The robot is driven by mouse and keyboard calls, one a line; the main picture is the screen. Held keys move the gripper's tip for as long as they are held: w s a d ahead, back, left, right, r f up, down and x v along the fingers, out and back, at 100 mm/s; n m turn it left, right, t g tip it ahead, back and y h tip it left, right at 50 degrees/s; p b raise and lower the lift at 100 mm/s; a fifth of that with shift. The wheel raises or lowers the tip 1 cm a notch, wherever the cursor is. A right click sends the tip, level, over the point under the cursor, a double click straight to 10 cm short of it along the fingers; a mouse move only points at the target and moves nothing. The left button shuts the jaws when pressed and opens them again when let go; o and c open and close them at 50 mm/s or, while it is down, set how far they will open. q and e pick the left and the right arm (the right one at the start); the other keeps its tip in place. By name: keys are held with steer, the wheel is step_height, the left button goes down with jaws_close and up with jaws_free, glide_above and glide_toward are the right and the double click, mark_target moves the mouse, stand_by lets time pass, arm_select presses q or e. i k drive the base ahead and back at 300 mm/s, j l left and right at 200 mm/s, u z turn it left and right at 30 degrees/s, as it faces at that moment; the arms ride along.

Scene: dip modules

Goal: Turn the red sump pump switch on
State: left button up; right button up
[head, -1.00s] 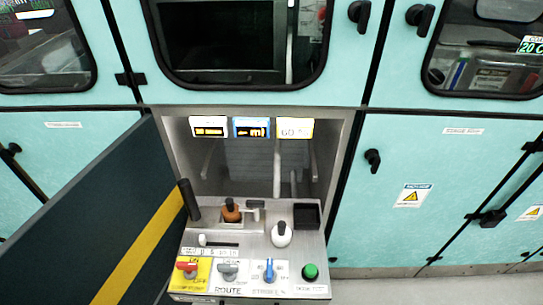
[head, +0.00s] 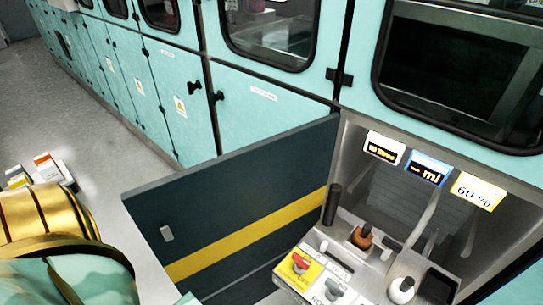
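The red switch (head: 300,262) is a red knob on a yellow plate at the near left corner of the control panel (head: 347,250), low in the head view. Its label is too small to read. My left arm shows at the lower left, with gold and teal links. Beyond it, what looks like my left gripper (head: 31,171) shows as two pale parts with orange marks, standing apart with nothing visible between them. It is far to the left of the switch and not touching it. My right gripper is not in view.
A dark open door panel (head: 245,200) with a yellow stripe stands between my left arm and the control panel. A grey knob (head: 333,288), a brown-orange lever (head: 362,237) and a white knob (head: 401,289) are near the switch. Teal cabinets line the back; the floor at left is clear.

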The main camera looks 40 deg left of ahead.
mark_target(301, 263)
steer(key=u, duration=0.85)
